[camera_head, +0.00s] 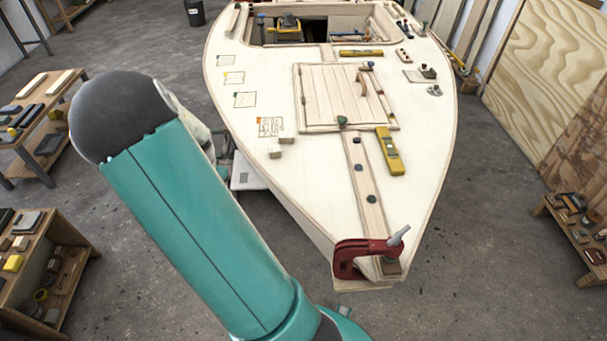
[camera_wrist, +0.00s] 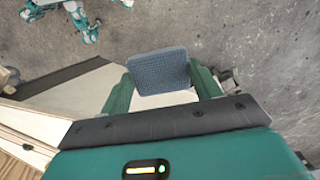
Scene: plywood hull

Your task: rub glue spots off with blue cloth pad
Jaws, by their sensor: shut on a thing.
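My gripper (camera_wrist: 160,80) shows in the wrist view with its two green fingers shut on the blue cloth pad (camera_wrist: 157,64). The pad is a textured blue block gripped at its sides. A pale surface and grey concrete floor lie behind it; I cannot tell the pad touching anything. In the head view the boat's pale deck (camera_head: 318,190) carries several outlined squares along its left side, one of them (camera_head: 270,127) with orange-brown marks. Glue spots are too small to make out for certain. The gripper and pad do not show in the head view.
A hatch (camera_head: 335,95) lies mid-deck. Shelves with tools (camera_head: 45,120) stand left. Bare deck lies around the squares.

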